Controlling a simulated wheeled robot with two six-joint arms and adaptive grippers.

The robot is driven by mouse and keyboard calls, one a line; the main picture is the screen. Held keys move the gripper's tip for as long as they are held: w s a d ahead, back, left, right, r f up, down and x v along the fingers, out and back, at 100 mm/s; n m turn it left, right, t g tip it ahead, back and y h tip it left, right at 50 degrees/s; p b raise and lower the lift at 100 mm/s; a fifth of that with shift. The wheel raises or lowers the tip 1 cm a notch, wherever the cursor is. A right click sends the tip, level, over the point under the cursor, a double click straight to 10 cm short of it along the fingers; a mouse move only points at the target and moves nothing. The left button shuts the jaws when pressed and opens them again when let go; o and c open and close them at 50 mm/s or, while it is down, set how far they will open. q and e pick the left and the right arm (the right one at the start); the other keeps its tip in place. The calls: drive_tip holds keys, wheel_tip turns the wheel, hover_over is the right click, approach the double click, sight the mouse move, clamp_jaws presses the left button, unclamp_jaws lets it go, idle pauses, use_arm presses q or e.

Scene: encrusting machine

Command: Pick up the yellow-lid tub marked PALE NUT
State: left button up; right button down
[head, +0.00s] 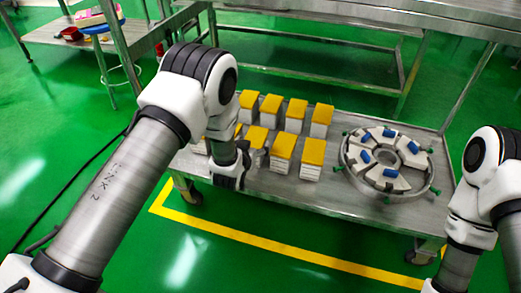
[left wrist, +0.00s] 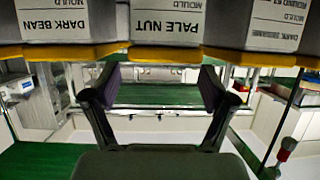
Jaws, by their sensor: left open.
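The tub marked PALE NUT (left wrist: 167,25) shows upside down at the top middle of the left wrist view, with its yellow lid edge below the label. A tub marked DARK BEAN (left wrist: 58,22) stands to its left there, and another labelled tub (left wrist: 262,22) to its right. My left gripper (left wrist: 160,88) is open and empty, its fingers apart, facing the PALE NUT tub. In the head view my left gripper (head: 232,172) is low at the front of the yellow-lid tubs, and the labels are too small to read. My right gripper is out of view.
Several yellow-lid tubs (head: 312,158) stand in two rows on the steel table (head: 290,187). A round fixture (head: 352,157) with blue-handled pieces is to their right. A steel rack (head: 310,62) stands behind. Gaps between neighbouring tubs are narrow.

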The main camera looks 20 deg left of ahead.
sight(255, 139)
use_arm(q)
drive_tip(key=b+x, duration=0.3)
drive_tip(key=x, duration=0.2)
drive_tip(key=shift+w+a+f+b, duration=0.15)
drive_tip(key=shift+w+f+b, duration=0.05)
drive_tip(key=shift+f+b, duration=0.2)
drive_tip(key=shift+w, duration=0.2)
drive_tip(key=shift+r, duration=0.15)
drive_tip(key=shift+c, duration=0.3)
drive_tip(key=c, duration=1.3)
drive_tip(key=shift+o, duration=0.2)
drive_tip(key=shift+r, duration=0.1)
